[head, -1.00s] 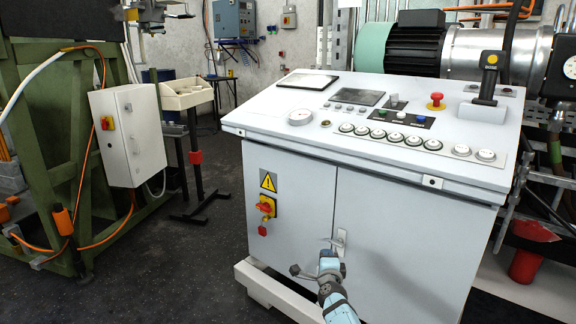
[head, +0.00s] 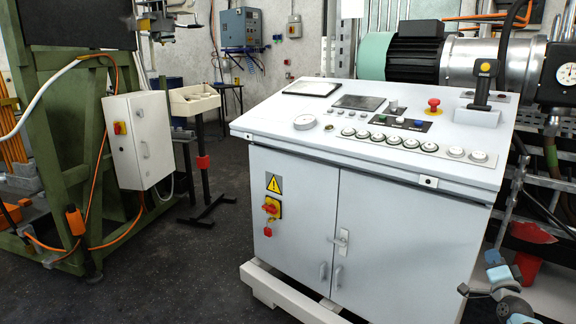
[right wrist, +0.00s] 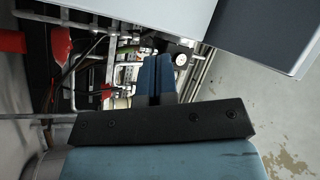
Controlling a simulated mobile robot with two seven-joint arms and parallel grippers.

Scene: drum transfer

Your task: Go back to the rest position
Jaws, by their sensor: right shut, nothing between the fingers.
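My right gripper (head: 493,258) is at the lower right of the head view, in front of the right edge of the white control cabinet (head: 385,225). In the right wrist view its two blue fingers (right wrist: 154,75) are together with nothing between them. The gripper is apart from the cabinet's door handles (head: 340,240). Both cabinet doors appear closed. My left gripper is not in view.
A red funnel-like part (head: 530,232) and metal pipes stand close behind my right gripper. A green frame (head: 75,190) with a grey box (head: 138,140) stands at the left.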

